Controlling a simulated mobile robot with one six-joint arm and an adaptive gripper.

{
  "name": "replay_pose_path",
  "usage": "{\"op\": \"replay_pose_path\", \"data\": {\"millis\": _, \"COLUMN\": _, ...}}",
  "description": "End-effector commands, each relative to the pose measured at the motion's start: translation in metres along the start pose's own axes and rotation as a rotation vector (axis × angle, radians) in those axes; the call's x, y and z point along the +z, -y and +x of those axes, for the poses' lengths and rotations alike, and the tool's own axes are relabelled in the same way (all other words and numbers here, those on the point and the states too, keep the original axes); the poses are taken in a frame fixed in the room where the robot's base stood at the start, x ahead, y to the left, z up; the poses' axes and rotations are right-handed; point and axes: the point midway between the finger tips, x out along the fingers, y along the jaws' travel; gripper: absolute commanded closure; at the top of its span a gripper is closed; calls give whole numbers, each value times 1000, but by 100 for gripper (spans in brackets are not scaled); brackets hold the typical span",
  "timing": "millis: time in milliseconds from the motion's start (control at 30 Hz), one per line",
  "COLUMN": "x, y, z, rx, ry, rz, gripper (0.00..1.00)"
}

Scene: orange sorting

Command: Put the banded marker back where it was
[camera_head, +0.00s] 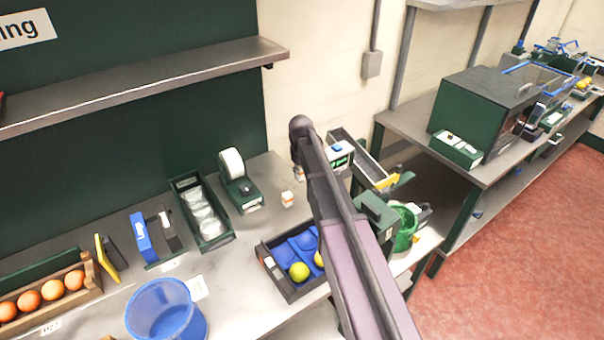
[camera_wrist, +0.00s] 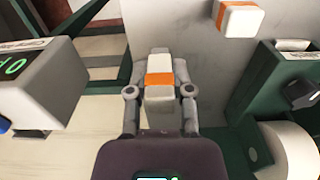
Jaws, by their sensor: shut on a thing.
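In the wrist view, my gripper (camera_wrist: 159,80) is shut on a white marker (camera_wrist: 159,63) with an orange band, one finger on each side of it. A second white block with an orange band (camera_wrist: 240,18) stands apart from it, on the grey worktop at the top of that view. In the head view, a small white and orange block (camera_head: 287,199) stands on the worktop between the tape dispenser and my arm. Another such piece (camera_head: 298,173) shows at my arm's left edge. My gripper is mostly hidden behind my arm there.
A green tape dispenser (camera_head: 240,186) stands left of the block. A box with a green display (camera_wrist: 38,82) is at the wrist view's left. A dark tray with blue dividers (camera_head: 292,285) and a blue bucket (camera_head: 166,312) are nearer. Bare worktop (camera_head: 237,243) lies between.

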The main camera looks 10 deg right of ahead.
Motion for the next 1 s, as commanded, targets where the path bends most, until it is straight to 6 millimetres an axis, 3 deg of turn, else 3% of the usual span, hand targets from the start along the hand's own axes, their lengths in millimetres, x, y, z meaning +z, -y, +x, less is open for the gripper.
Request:
{"op": "replay_pose_path", "data": {"millis": 500, "x": 0, "y": -1, "z": 36, "rx": 0, "ry": 0, "rz": 1, "gripper": 100}}
{"op": "replay_pose_path", "data": {"millis": 1000, "x": 1, "y": -2, "z": 40, "rx": 0, "ry": 0, "rz": 2, "gripper": 100}}
